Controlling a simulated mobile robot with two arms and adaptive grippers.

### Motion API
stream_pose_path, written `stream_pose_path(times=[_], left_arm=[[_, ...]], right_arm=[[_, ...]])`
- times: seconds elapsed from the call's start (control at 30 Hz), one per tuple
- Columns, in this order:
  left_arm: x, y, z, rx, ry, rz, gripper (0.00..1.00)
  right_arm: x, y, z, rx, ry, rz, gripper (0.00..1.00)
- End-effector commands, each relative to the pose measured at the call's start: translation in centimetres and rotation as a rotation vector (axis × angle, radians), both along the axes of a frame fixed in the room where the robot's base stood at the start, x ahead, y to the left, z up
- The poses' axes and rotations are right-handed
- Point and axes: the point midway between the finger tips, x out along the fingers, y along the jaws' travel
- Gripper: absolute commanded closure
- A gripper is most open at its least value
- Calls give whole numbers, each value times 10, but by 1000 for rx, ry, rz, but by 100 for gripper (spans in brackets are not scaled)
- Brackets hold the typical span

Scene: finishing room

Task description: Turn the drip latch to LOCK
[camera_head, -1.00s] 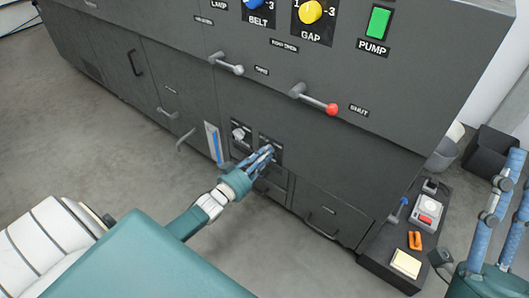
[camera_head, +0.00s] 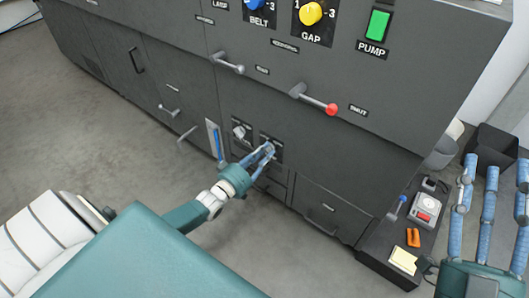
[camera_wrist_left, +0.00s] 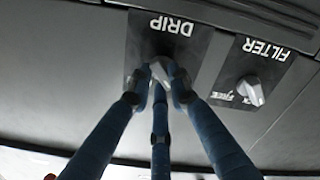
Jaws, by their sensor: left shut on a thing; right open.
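The drip latch (camera_wrist_left: 160,70) is a small grey knob under a DRIP label in the left wrist view, partly hidden by my fingers. My left gripper (camera_wrist_left: 161,82) has its blue fingers closed around this knob. In the head view my left gripper (camera_head: 265,153) is at the lower middle of the dark machine front and covers most of the drip plate (camera_head: 276,142). The latch's position marks are hidden. My right gripper (camera_head: 489,185) is at the lower right, fingers spread and empty, away from the machine.
The filter latch (camera_wrist_left: 251,91) sits beside the drip latch and also shows in the head view (camera_head: 240,131). Above are a red-tipped lever (camera_head: 331,109), a grey lever (camera_head: 230,66) and a green PUMP button (camera_head: 377,24). A dark side bench (camera_head: 385,262) holds small items.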

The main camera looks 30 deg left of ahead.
Motion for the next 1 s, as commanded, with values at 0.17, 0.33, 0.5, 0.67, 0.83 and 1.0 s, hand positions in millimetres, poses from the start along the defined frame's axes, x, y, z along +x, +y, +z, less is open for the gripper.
stream_pose_path(times=[0.17, 0.33, 0.5, 0.67, 0.83, 1.0], left_arm=[[0, 0, -1, -40, 5, -1, 100], [0, 1, -1, -55, 6, 1, 100], [0, 1, -1, -57, 7, 1, 100], [0, 1, -1, -57, 7, 1, 100], [0, 1, -1, -56, 6, 1, 62], [0, 1, 0, -55, 5, 1, 62]], right_arm=[[0, 0, 0, 0, 1, 0, 56], [0, 0, 0, 0, 1, 0, 56], [0, 0, -1, 0, 2, 1, 56], [0, 0, -1, -1, 2, 0, 56], [0, 0, -1, -1, 2, 0, 56], [0, 0, 0, -1, 2, 0, 56]])
